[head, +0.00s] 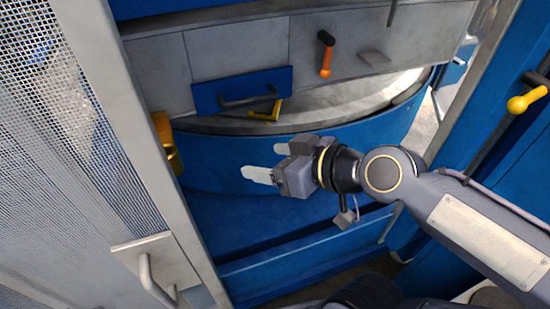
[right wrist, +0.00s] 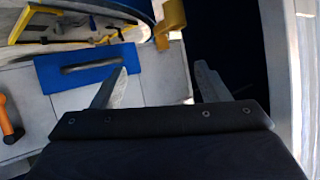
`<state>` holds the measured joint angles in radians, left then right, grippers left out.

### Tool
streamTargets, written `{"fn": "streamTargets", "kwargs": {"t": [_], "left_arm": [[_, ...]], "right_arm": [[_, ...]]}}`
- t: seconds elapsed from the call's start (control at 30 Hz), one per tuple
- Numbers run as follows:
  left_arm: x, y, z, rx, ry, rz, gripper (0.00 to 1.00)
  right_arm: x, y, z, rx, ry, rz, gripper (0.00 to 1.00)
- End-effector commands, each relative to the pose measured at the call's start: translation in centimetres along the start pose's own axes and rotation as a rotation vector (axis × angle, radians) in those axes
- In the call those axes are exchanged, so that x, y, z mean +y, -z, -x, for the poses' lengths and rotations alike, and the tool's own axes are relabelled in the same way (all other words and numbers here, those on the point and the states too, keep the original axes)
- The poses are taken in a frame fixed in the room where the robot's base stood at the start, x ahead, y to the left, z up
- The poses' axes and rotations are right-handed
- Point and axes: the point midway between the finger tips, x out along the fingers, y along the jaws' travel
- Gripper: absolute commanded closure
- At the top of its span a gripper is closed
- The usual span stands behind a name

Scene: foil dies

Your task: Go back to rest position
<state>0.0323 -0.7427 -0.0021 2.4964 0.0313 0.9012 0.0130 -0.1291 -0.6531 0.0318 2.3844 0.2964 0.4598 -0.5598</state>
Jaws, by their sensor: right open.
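My right gripper (head: 262,163) is in the middle of the head view, its arm coming in from the right. Its two pale fingers point left and are apart, with nothing between them. It hangs in front of the blue curved side of a round table (head: 225,163). The right wrist view shows the same open fingers (right wrist: 158,90), with a dark gap beyond the right one. My left gripper is in neither view.
A mesh door (head: 85,130) with a metal handle (head: 158,280) stands at left. A grey panel carries a blue plate with a handle (head: 245,92) and an orange handle (head: 326,58). A yellow bracket (head: 166,142) sits at the table's left edge. A yellow-knobbed lever (head: 525,99) is at right.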

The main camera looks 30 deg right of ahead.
Motion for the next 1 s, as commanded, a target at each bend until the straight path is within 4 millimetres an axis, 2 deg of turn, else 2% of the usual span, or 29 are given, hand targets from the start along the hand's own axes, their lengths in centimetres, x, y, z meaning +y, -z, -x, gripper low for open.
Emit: {"fn": "streamTargets", "kwargs": {"t": [0.33, 0.4, 0.47, 0.57, 0.6, 0.73, 0.83, 1.0], "left_arm": [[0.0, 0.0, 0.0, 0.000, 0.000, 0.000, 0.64], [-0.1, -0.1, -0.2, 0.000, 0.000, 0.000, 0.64], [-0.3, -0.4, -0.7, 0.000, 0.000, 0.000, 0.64], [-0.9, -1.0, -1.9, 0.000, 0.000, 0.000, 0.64], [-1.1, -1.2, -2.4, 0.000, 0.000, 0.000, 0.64], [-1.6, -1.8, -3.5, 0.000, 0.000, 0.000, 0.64], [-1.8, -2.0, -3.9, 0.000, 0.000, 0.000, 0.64], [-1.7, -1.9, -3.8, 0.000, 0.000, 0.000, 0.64]], "right_arm": [[0.0, 0.0, 0.0, 0.001, 0.000, 0.002, 0.32], [0.1, -0.6, -0.1, -0.012, -0.001, -0.010, 0.32], [0.3, -2.3, -0.3, -0.050, -0.004, -0.046, 0.32], [0.8, -7.1, -0.4, -0.171, -0.023, -0.164, 0.32], [1.1, -9.3, -0.3, -0.230, -0.037, -0.223, 0.32], [1.5, -15.1, 0.5, -0.394, -0.098, -0.395, 0.32], [1.6, -17.5, 1.1, -0.469, -0.138, -0.480, 0.32], [1.6, -18.2, 1.5, -0.501, -0.156, -0.514, 0.32]]}}
